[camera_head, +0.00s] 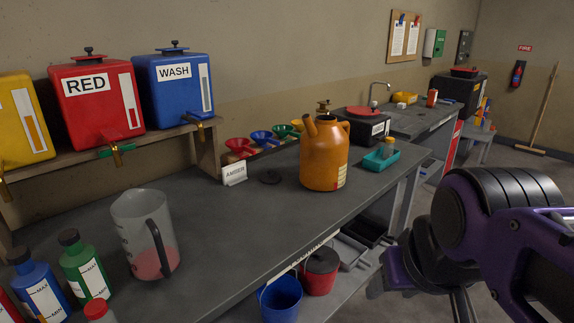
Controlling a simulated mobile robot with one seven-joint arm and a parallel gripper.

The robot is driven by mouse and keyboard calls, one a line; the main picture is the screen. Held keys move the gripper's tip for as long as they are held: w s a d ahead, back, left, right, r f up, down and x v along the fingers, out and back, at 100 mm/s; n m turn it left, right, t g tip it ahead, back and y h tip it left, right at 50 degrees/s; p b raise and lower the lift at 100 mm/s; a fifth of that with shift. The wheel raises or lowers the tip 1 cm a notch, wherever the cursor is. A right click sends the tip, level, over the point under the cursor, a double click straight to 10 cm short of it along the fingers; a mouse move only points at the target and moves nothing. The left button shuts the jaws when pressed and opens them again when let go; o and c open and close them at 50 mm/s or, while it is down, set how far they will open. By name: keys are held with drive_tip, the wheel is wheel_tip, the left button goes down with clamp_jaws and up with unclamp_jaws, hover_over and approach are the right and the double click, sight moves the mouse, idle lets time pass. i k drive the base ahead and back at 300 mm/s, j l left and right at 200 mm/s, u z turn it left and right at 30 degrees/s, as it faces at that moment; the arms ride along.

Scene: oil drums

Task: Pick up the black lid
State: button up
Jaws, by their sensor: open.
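A flat, round black lid (270,177) lies on the grey workbench (225,245), between the AMBER sign (234,174) and the orange can (324,158). Nothing covers it. My gripper (418,296) is at the lower right, in front of the bench's front edge and well to the right of the lid. It is open, and I see nothing held in it. My purple and black wrist partly hides it.
A clear jug (144,236) with red liquid and several bottles (84,266) stand at the left front. RED (95,97) and WASH (173,86) tanks sit on a raised shelf. Coloured funnels (262,137) are behind the lid. A teal tray (381,161) is right of the can.

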sight(270, 178)
drive_tip(key=u, duration=0.35)
drive_tip(key=i+l+u, duration=0.2)
drive_tip(key=u, duration=0.2)
drive_tip(key=i+l+u, duration=0.15)
drive_tip(key=l+u, duration=0.25)
drive_tip(key=i+l+u, duration=0.15)
drive_tip(key=l, duration=0.25)
drive_tip(key=i+l+u, duration=0.15)
drive_tip(key=l, duration=0.25)
drive_tip(key=k, duration=0.05)
